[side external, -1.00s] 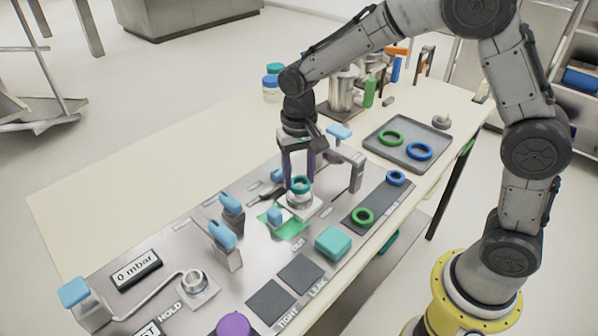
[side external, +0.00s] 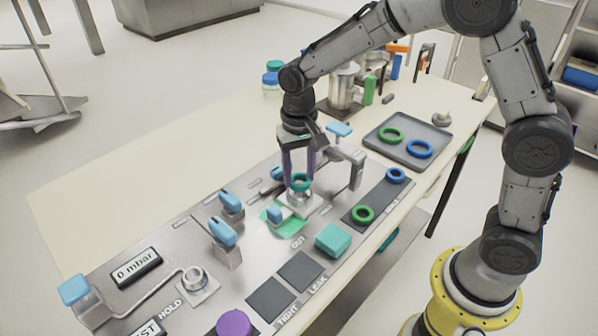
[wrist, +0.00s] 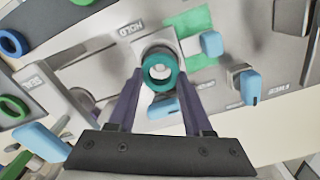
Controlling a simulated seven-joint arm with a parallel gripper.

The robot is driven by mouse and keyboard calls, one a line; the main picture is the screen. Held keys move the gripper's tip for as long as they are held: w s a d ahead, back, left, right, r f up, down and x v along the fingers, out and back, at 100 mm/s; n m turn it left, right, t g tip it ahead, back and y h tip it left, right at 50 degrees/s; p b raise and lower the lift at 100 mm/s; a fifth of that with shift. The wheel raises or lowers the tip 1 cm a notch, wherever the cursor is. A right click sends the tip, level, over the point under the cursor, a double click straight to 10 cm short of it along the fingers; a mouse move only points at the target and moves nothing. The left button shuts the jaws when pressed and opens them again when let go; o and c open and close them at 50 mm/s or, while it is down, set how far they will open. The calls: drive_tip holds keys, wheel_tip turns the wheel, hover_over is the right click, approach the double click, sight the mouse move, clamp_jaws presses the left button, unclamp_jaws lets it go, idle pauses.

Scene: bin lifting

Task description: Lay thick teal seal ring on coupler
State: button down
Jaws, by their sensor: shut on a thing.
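The thick teal seal ring (side external: 300,181) is between the fingertips of my gripper (side external: 299,176), which is shut on it. The coupler (side external: 299,197) is a metal cylinder on a light square base, directly under the ring. In the wrist view the teal ring (wrist: 161,71) lies over the coupler's round top, roughly centred, with the pale core showing through its hole. My two purple fingers (wrist: 160,88) flank the ring. I cannot tell whether the ring touches the coupler or hovers just above it.
Blue-handled clamps (side external: 223,232) stand left of the coupler, and a grey post (side external: 356,170) stands close on its right. A green patch (side external: 288,226) and a teal block (side external: 333,241) lie in front. A dark strip holds a green ring (side external: 363,214) and blue ring (side external: 396,175). A tray (side external: 408,152) holds larger rings.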

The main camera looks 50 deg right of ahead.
drive_tip(key=shift+f, duration=1)
idle(1.2)
unclamp_jaws()
idle(0.6)
drive_tip(key=shift+r, duration=0.1)
wheel_tip(320, 180, up, 8)
idle(1.0)
